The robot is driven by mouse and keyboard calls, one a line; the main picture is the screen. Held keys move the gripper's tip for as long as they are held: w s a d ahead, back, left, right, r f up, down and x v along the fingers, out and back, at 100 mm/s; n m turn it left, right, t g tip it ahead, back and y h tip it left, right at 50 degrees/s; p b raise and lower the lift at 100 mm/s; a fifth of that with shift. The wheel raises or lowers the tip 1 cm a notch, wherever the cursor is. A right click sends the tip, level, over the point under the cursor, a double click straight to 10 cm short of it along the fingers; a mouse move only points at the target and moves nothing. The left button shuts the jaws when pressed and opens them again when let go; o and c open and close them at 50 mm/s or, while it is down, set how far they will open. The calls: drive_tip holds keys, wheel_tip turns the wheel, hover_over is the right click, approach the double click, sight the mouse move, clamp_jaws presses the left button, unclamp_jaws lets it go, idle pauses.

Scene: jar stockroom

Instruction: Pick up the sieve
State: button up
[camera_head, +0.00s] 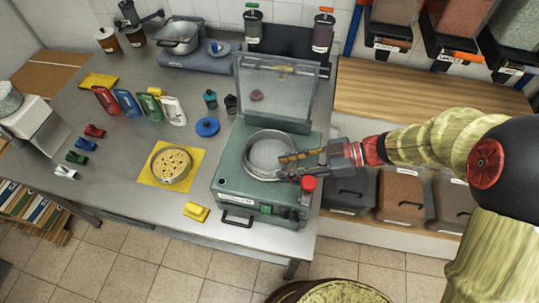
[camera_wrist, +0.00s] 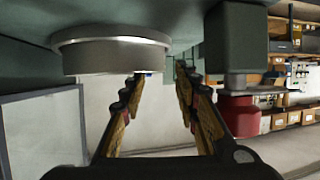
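The sieve, a round shallow metal ring with a pale inside (camera_head: 262,150), sits on top of a green machine (camera_head: 231,187). In the wrist view its metal side (camera_wrist: 110,56) shows at the upper left. My gripper (camera_head: 282,167) reaches in from the right, its fingers at the sieve's right side. In the wrist view my gripper (camera_wrist: 162,78) has its two fingers spread with a clear gap between them. The left fingertip is close to the sieve's edge; I cannot tell whether it touches. The fingers hide part of the sieve's right rim.
The machine has a raised clear lid (camera_head: 270,88) behind the sieve and a red knob (camera_head: 309,183) at its front right. A round pan with spotted contents (camera_head: 171,165) stands on a yellow mat to the left. Pouches and small items stand on the metal table behind.

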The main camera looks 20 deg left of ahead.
sight(261, 172)
drive_tip(key=shift+x, duration=1.55)
drive_tip(key=shift+c, duration=1.2)
clamp_jaws()
